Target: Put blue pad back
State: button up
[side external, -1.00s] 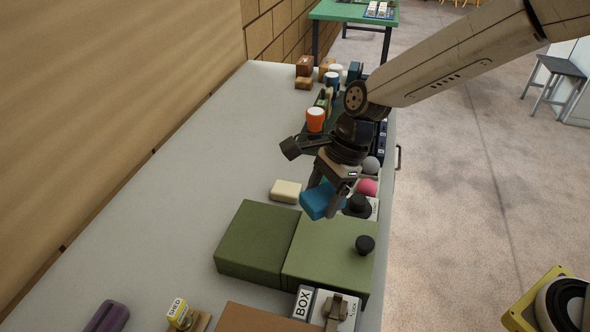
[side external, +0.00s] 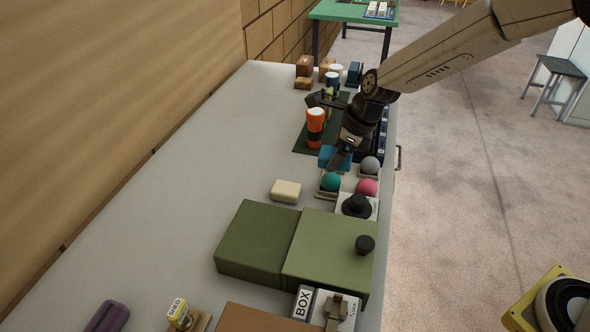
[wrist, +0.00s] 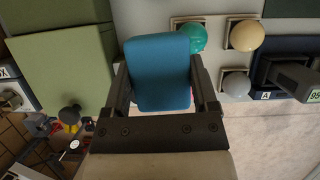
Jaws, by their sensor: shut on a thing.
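A blue pad (side external: 335,157) is held in my gripper (side external: 343,160) above the bench. In the wrist view the blue pad (wrist: 160,72) sits between the two fingers of my gripper (wrist: 161,85), which touch its sides. In the side view it hangs just beyond the teal ball and near the dark green mat. Its underside and what lies directly beneath it are hidden.
Teal (side external: 331,181), pink (side external: 367,187) and grey (side external: 370,165) balls sit in small holders close by. An orange cup (side external: 315,128) stands on the dark mat (side external: 302,146). A cream block (side external: 286,191) and a green box (side external: 257,240) are nearer the camera. The bench's left side is clear.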

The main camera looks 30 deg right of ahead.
jog(key=shift+w+d+m, duration=0.3)
jog(key=shift+w+d, duration=0.05)
jog(key=shift+d, duration=0.1)
jog(key=shift+f, duration=0.1)
jog(key=w+a+f, duration=0.2)
jog(key=w+f, duration=0.2)
jog(key=w, duration=0.5)
send_over(292, 172)
jog(key=s, duration=0.1)
jog(key=shift+s+d+f, duration=0.1)
jog(key=shift+d+f, duration=0.05)
jog(key=shift+f, duration=0.7)
jog(key=shift+s+d+f, duration=0.1)
jog(key=shift+d+f, duration=0.05)
jog(key=shift+f, duration=0.75)
jog(key=shift+d+f, duration=0.15)
jog(key=shift+f, duration=0.7)
jog(key=shift+f, duration=0.1)
jog(key=shift+w+f, duration=0.25)
jog(key=shift+f, duration=1.5)
jog(key=shift+f, duration=0.1)
